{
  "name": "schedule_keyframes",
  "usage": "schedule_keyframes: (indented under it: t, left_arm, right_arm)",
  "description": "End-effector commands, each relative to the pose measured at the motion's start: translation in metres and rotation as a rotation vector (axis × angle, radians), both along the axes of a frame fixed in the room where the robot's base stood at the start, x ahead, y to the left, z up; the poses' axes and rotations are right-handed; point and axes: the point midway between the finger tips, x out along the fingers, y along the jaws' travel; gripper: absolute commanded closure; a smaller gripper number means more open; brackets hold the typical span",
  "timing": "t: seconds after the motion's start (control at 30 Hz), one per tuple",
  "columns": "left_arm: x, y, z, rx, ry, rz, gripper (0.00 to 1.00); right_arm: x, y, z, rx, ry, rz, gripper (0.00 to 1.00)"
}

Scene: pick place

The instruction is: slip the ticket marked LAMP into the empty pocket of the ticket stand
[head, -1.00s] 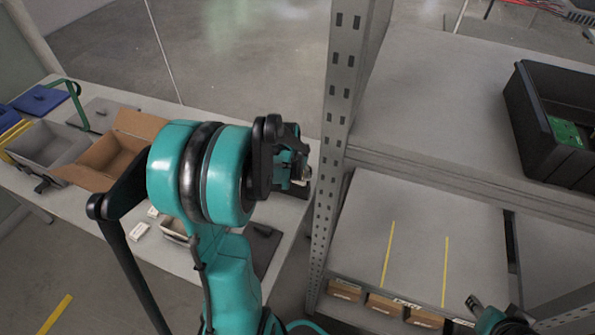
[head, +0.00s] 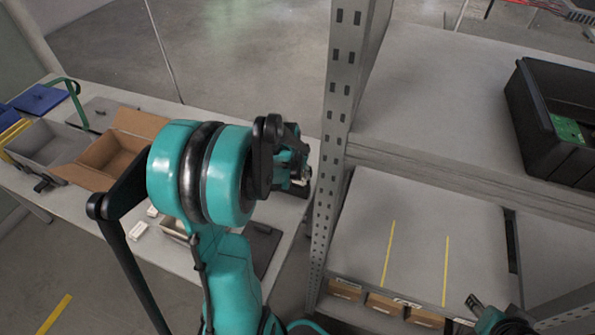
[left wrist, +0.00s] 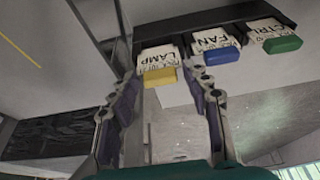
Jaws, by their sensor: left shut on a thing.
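In the left wrist view the LAMP ticket (left wrist: 160,57), white with a yellow end (left wrist: 159,76), lies at the dark ticket stand (left wrist: 206,24), in a row with the FAN ticket (left wrist: 214,39) and the CTRL ticket (left wrist: 268,29). Its yellow end sits a little nearer my gripper than the blue and green ends. My left gripper (left wrist: 162,78) is shut on the LAMP ticket, its fingertips at either side of the yellow end; the contact is not clear. In the head view my left gripper (head: 299,172) is over the bench's right end and hides the stand. My right gripper (head: 472,302) shows only partly.
The bench (head: 100,225) carries an open cardboard box (head: 118,150), a grey bin (head: 45,142) and small white pieces (head: 139,229). A perforated metal post (head: 325,185) stands close to the right of my left gripper. A black crate (head: 530,125) sits on the upper shelf.

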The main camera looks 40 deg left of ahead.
Motion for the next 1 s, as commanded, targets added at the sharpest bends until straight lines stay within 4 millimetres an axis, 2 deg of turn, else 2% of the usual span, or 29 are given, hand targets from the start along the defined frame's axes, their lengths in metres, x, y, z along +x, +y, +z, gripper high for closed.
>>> schedule_keyframes:
  t: [0.57,0.93,0.97,1.0]
  left_arm:
    - [0.000,0.000,-0.011,0.000,0.000,0.000,0.75]
    - [0.000,0.000,-0.011,0.000,0.000,0.000,0.75]
    - [0.000,0.000,-0.011,0.000,0.000,0.000,0.50]
    - [0.000,0.000,-0.011,0.000,0.000,0.000,0.39]
  right_arm:
    - [0.000,0.000,-0.010,0.000,0.000,0.000,0.59]
    - [0.000,0.000,-0.010,0.000,0.000,0.000,0.59]
    - [0.000,0.000,-0.010,0.000,0.000,0.000,0.59]
    - [0.000,0.000,-0.010,0.000,0.000,0.000,0.59]
